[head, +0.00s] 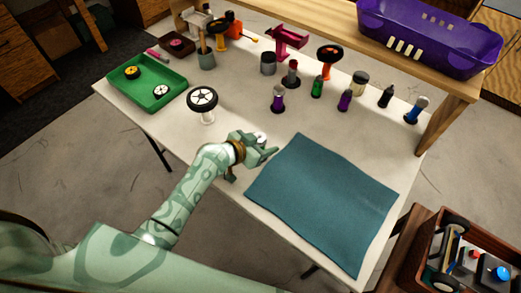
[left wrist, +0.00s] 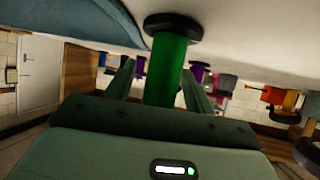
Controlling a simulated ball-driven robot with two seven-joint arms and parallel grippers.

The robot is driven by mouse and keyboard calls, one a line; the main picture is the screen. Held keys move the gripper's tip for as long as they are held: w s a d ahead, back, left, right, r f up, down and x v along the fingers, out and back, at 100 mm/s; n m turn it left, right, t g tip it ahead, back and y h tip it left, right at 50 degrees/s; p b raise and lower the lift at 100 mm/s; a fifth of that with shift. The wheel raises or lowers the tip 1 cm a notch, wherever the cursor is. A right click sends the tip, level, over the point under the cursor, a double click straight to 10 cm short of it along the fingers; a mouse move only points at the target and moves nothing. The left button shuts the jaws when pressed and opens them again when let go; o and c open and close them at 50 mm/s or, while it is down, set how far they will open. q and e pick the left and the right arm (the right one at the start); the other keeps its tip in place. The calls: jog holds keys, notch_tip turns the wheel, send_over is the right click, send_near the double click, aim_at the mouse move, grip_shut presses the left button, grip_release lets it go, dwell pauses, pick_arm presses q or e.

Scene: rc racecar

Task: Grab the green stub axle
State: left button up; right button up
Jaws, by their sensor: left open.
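The green stub axle (left wrist: 167,65) stands close in front of my left gripper in the left wrist view, as a green cylinder on a round black base. That view is tilted upside down. My left gripper (left wrist: 158,88) is open, with one finger on each side of the cylinder; I cannot tell if either touches it. In the head view my left gripper (head: 270,150) is low over the white table, just left of the blue-green mat. There only a pale round top (head: 261,137) shows at the fingers, and the rest is hidden. My right gripper is not in view.
A wheel on a white stand (head: 203,99) is to the left. A smaller green bottle-like part (head: 317,87) and a purple part (head: 278,98) stand farther back. The mat (head: 325,200) is bare. A green tray (head: 165,90) is at the far left.

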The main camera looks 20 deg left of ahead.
pick_arm(q)
jog(key=shift+c, duration=0.3)
jog(key=c, duration=1.1)
jog(key=shift+o, duration=0.2)
jog(key=shift+r, duration=0.1)
